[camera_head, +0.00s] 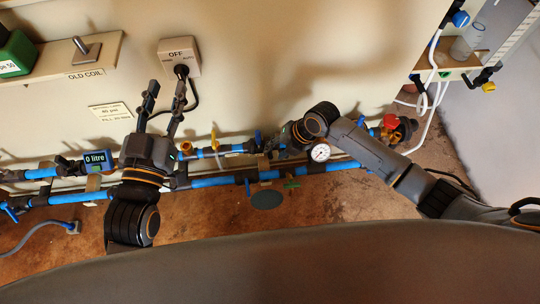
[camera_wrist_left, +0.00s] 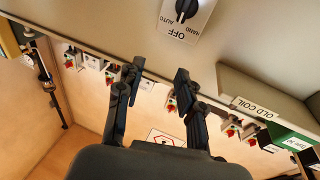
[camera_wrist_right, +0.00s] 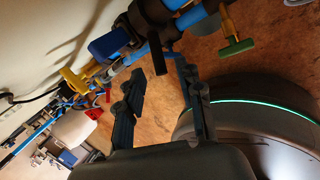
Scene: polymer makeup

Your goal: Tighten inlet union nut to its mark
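Blue pipes (camera_head: 230,149) with dark fittings run along the foot of the wall; I cannot tell which fitting is the inlet union nut, and no mark is readable. My left gripper (camera_head: 167,88) is raised in front of the wall, below the OFF switch box, with its fingers apart and empty; they also show in the left wrist view (camera_wrist_left: 158,75). My right gripper is over the pipes left of the round gauge (camera_head: 320,152), its fingers largely hidden in the head view. In the right wrist view (camera_wrist_right: 160,75) they are apart, below a dark fitting (camera_wrist_right: 148,20) on the blue pipe.
A "0 litre" meter (camera_head: 95,159) sits at the left. Blue (camera_wrist_right: 108,45), yellow (camera_wrist_right: 75,80) and green (camera_wrist_right: 237,46) handles stick out near my right gripper. The switch box (camera_head: 179,55) and OLD COIL shelf (camera_head: 75,60) are on the wall. Brown floor (camera_head: 330,205) lies below the pipes.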

